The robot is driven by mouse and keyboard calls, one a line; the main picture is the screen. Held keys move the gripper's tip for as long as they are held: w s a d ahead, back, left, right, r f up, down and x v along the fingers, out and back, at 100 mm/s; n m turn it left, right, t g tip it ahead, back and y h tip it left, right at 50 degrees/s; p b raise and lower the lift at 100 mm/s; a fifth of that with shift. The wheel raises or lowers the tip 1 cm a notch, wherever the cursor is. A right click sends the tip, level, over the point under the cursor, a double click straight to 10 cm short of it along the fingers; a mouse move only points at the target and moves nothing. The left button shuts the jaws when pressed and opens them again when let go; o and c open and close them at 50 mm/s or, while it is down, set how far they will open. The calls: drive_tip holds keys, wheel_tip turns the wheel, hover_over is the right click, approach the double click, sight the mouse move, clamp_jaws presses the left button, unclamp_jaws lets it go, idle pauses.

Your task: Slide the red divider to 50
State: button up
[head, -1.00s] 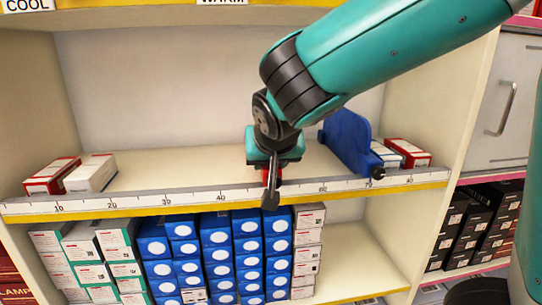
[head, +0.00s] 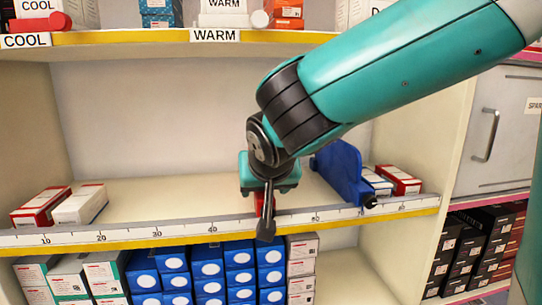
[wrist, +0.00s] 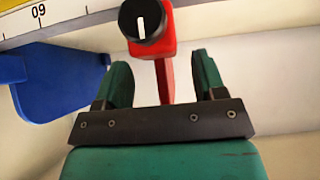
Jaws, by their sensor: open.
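The red divider (head: 259,203) stands on the middle shelf, mostly hidden behind my gripper in the head view. It sits between the 40 and 60 marks of the white ruler strip (head: 140,230); the mark right at it is hidden. In the wrist view the red divider (wrist: 167,78) shows a black knob (wrist: 141,20) with a white line. My gripper (wrist: 160,75) is open, with one green finger on each side of the red plate. Gaps show on both sides.
Two boxes (head: 80,204) lie at the shelf's left end. The shelf between them and the red divider is clear. Blue boxes (head: 205,270) are stacked below.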

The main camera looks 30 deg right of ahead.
drive_tip(key=p+v, duration=0.4)
drive_tip(key=v, duration=1.1)
